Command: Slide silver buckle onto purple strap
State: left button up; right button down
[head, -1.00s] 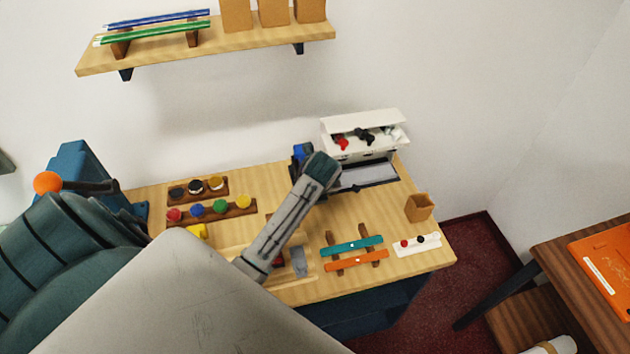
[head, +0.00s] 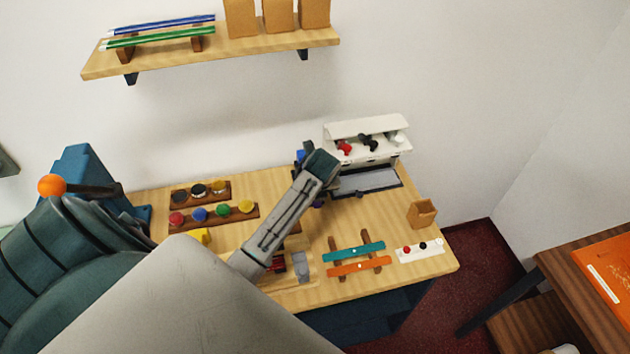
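One arm of mine, the left, comes in from the lower left and reaches over the counter. Its wrist (head: 321,165) is in front of the white cabinet's left side. The gripper itself is mostly hidden behind the wrist, so I cannot see its fingers or anything in them. A small dark purple patch (head: 318,204), perhaps part of the purple strap, shows just right of the forearm. I cannot make out the silver buckle. My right gripper is not in view.
A teal strap (head: 346,252) and an orange strap (head: 350,268) lie across a brown rack. A white strip (head: 420,250) with small knobs lies to the right. A white cabinet (head: 367,130) stands at the back with a grey pad (head: 370,182) in front.

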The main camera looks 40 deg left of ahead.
pick_arm(q)
jog(key=shift+f, duration=0.1)
dwell(0.5)
jog(key=shift+f, duration=0.1)
jog(key=o, duration=1.1)
jog(key=b+v, duration=0.3)
jog(key=v, duration=0.7)
jog(key=shift+d+r, duration=0.15)
jog(key=shift+r, duration=0.2)
jog(key=shift+s, duration=0.15)
